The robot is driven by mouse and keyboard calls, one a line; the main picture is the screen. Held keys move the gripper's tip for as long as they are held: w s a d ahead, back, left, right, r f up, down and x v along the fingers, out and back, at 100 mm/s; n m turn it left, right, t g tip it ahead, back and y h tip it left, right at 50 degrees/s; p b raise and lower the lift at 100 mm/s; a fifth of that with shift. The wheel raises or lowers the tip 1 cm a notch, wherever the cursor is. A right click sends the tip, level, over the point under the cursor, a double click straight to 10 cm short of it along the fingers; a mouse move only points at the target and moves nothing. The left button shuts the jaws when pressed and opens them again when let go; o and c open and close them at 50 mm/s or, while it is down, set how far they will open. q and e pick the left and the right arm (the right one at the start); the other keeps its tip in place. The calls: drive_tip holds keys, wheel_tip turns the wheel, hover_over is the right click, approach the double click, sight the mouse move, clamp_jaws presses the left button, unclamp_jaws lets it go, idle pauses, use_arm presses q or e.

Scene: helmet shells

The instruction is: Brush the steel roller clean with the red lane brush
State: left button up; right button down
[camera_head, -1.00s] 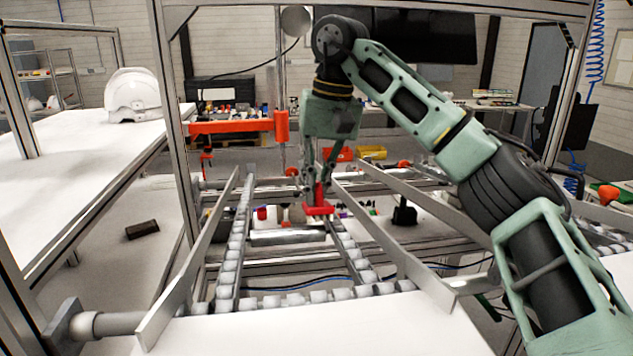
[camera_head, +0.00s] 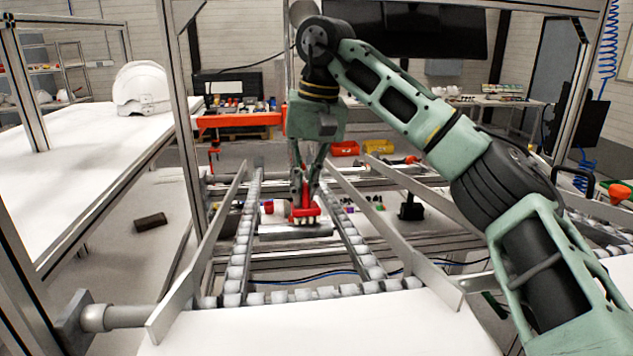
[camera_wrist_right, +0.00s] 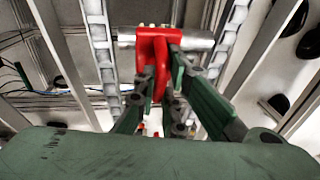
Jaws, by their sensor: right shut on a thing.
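The red lane brush (camera_head: 306,211) is in my right gripper (camera_head: 303,188), which is shut on it and points down between the conveyor rails. The brush also shows in the right wrist view (camera_wrist_right: 157,58), between the green fingers. The steel roller (camera_head: 290,231) lies crosswise between two rows of small white wheels. It shows as a grey bar in the right wrist view (camera_wrist_right: 195,42). The brush head is at the roller, right of its middle in the head view; I cannot tell for certain whether the bristles touch it. My left gripper is not in view.
Slanting metal side rails (camera_head: 200,255) flank the conveyor. A dark block (camera_head: 150,221) lies on a lower surface. A white panel (camera_head: 320,325) is in front.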

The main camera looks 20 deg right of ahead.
drive_tip(key=a, duration=0.4)
drive_tip(key=shift+s+d+f, duration=0.1)
drive_tip(key=shift+d+f, duration=0.05)
drive_tip(key=shift+d, duration=0.55)
drive_tip(key=shift+s+d+f, duration=0.1)
drive_tip(key=shift+d+f, duration=0.1)
drive_tip(key=shift+d, duration=0.45)
drive_tip(key=shift+s+d+f, duration=0.1)
drive_tip(key=shift+d+f, duration=0.05)
drive_tip(key=shift+d, duration=0.55)
drive_tip(key=d, duration=0.3)
drive_tip(key=shift+s, duration=0.35)
wheel_tip(320, 180, up, 6)
drive_tip(key=w, duration=0.2)
drive_tip(key=shift+d, duration=0.35)
drive_tip(key=shift+d+r, duration=0.1)
drive_tip(key=shift+r, duration=0.05)
